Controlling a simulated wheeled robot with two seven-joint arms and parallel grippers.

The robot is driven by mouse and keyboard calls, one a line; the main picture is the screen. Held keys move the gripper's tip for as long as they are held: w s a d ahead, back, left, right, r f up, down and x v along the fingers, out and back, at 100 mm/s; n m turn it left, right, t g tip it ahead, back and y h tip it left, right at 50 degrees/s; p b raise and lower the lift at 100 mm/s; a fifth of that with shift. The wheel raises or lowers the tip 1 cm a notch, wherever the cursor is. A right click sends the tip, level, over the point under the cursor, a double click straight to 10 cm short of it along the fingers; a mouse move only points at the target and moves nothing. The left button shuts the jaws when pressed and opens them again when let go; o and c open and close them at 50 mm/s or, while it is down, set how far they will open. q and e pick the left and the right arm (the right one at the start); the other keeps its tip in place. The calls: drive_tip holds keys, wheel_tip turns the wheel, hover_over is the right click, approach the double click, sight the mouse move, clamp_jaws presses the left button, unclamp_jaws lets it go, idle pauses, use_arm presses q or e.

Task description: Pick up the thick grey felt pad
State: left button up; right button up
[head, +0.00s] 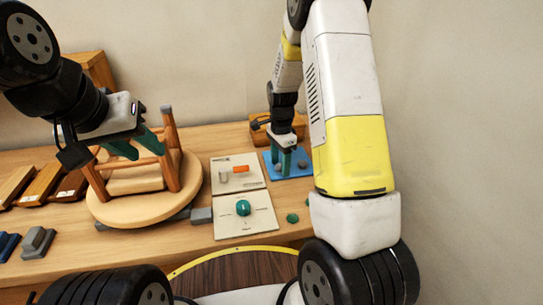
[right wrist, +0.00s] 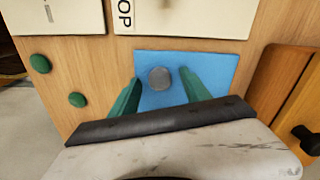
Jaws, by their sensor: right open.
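A round grey pad (right wrist: 159,78) lies on a blue mat (right wrist: 205,62) in the right wrist view. My right gripper (right wrist: 160,84) is open, its two green fingers pointing at the mat, one on each side of the pad and apart from it in the picture. Whether the fingertips touch the mat I cannot tell. In the head view the right gripper (head: 281,163) is over the blue mat (head: 297,171), and its fingers partly hide what lies there. My left gripper (head: 138,150) is open and empty at the upturned wooden stool (head: 130,207).
Two cream cards (head: 240,227) lie left of the mat, one bearing a green knob (head: 243,208), the other an orange piece (head: 241,169). Green discs (right wrist: 77,99) lie near the table's front edge. A wooden box (head: 262,130) stands behind the mat. Grey and blue blocks (head: 37,243) lie at left.

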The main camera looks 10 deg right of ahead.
sight(279, 167)
drive_tip(key=shift+c, duration=0.2)
clamp_jaws()
drive_tip(key=shift+r, duration=0.45)
drive_tip(key=r, duration=0.3)
drive_tip(key=shift+s+a, duration=0.25)
drive_tip(key=s+a, duration=0.7)
drive_tip(key=s+a+r, duration=0.1)
drive_tip(key=s+a, duration=0.2)
drive_tip(key=s, duration=0.1)
drive_tip(key=shift+s+a+r, duration=0.1)
drive_tip(key=shift+s+a, duration=0.05)
drive_tip(key=shift+a, duration=0.05)
